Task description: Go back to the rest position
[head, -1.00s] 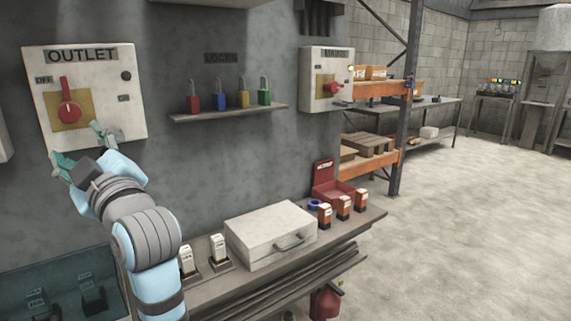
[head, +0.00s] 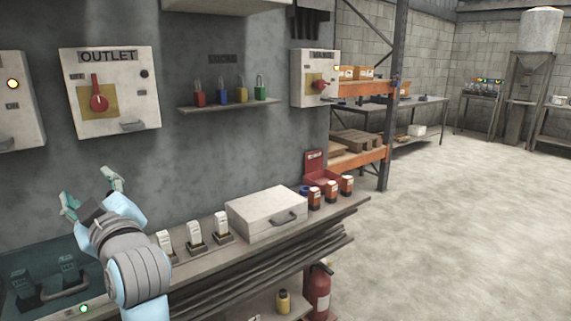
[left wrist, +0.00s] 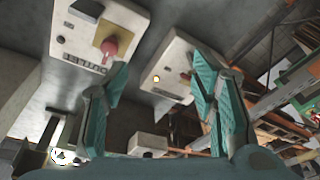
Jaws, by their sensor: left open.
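My left gripper (head: 92,192) is open and empty in the head view, below the OUTLET box and in front of the grey wall. In the left wrist view its two teal fingers (left wrist: 155,110) stand apart with nothing between them. The OUTLET box (head: 130,62) is white with a red rotary handle (head: 99,103) on a yellow plate, and the handle's grip points up. The gripper is apart from the box. My right gripper is not in view.
A shelf (head: 228,105) holds red, blue, yellow and green padlocks. A second switch box (head: 304,95) hangs to the right. The bench below carries a white case (head: 262,208) and several small boxes. A red fire extinguisher (head: 318,292) stands under it. The floor at right is clear.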

